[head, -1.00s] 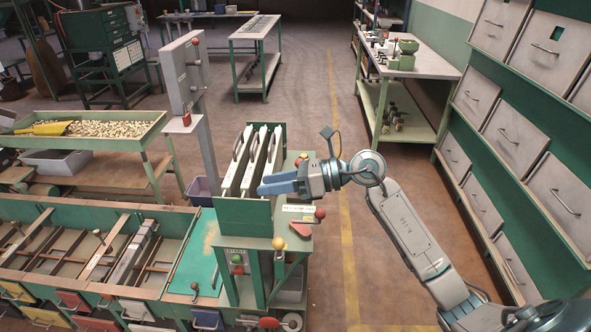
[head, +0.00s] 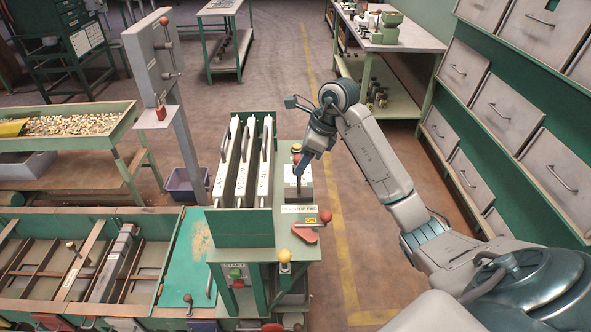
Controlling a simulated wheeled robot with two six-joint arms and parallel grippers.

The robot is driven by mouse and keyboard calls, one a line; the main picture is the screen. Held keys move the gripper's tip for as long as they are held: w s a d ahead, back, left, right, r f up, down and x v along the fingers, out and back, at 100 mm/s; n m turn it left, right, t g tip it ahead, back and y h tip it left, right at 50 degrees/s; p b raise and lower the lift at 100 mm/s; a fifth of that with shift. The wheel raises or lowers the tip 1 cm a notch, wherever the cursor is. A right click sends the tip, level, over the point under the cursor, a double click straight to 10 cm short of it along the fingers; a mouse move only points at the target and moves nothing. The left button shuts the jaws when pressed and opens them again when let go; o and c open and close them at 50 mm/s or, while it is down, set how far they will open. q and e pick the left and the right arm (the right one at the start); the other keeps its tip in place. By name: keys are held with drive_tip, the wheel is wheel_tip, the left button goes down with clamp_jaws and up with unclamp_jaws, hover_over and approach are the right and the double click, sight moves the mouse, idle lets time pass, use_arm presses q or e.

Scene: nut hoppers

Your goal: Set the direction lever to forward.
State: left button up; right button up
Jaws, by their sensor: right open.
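My right gripper (head: 300,172) reaches in from the right and points down over the right side of the green machine (head: 240,226). Its jaws are open and stand at a lever (head: 299,190) on a small grey plate. A label reading roughly "REV STOP FWD" (head: 299,209) lies just in front of this plate, so this looks like the direction lever. My left gripper is out of view.
A red-knobbed lever (head: 325,216) by a yellow "ON" tag and a yellow knob (head: 285,256) stand close in front. A grey post (head: 165,75) rises behind left. The floor to the right is clear.

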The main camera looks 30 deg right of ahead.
sight(297, 192)
drive_tip(key=shift+p+x, duration=0.35)
drive_tip(key=shift+x, duration=1.8)
drive_tip(key=shift+c, duration=0.4)
clamp_jaws()
